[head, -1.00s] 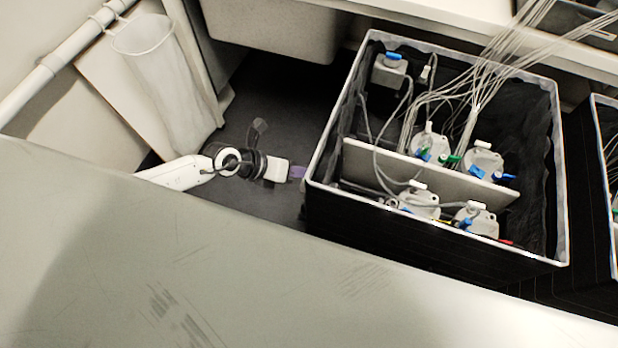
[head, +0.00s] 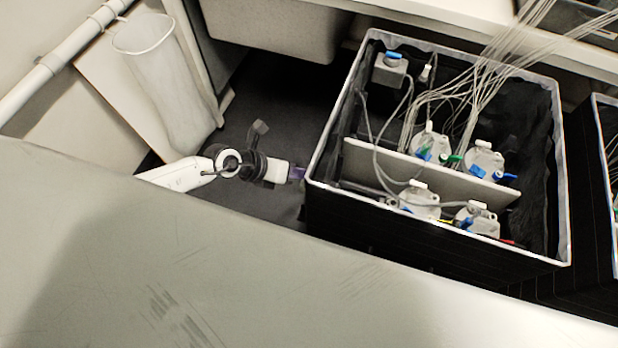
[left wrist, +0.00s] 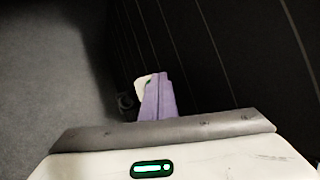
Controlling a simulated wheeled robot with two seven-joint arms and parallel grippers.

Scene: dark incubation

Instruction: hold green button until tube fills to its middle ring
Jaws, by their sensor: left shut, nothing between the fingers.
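My left gripper (head: 297,172) is at the outer side of the black fabric bin, low near its left corner in the head view. In the left wrist view its purple fingers (left wrist: 158,98) are together, with nothing visible between them. A small white piece with a dark green spot (left wrist: 149,82) shows at the fingertips, partly hidden by them; it may be the green button, and I cannot tell whether the fingers press it. I cannot make out a tube with rings in either view. My right gripper is not in view.
The black bin (head: 440,243) with a white rim holds several grey capped vessels, a divider panel (head: 420,172) and many thin lines. A pale surface (head: 250,265) fills the foreground. Dark floor (head: 270,100) lies open between.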

